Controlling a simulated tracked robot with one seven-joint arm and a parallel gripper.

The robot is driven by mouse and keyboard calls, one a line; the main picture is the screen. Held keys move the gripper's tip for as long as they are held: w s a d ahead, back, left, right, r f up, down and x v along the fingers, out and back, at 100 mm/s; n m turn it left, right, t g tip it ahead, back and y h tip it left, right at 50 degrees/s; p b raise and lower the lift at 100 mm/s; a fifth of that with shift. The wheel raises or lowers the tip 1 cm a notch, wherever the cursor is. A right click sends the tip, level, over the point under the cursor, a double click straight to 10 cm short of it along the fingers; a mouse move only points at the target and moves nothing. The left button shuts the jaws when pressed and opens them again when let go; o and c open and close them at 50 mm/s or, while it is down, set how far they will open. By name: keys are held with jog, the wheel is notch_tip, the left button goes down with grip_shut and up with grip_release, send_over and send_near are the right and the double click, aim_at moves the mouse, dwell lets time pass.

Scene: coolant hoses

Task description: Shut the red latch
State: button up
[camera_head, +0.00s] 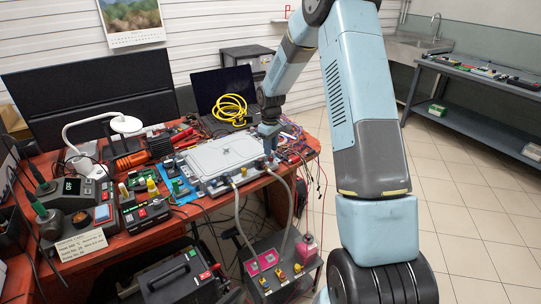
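My gripper (269,132) points down at the right end of a grey lidded box (226,153) on the red workbench. My gripper is small here, and its fingers cannot be told apart. Two grey hoses (286,215) run from the box's front right side down to a grey unit (283,274) below the bench edge. That unit carries magenta blocks (262,262) and small yellow and red parts (281,276). I cannot make out the red latch with certainty; any latch near my gripper is hidden or too small to tell.
The bench (186,211) is crowded: a yellow cable coil (230,107), a white lamp (90,121), soldering stations, tools and loose wires surround the grey box. A black case (180,278) stands low in front. Tiled floor (465,195) is free on the right.

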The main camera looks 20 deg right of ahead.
aim_at(271, 157)
jog(key=shift+f, duration=1.9)
grip_shut()
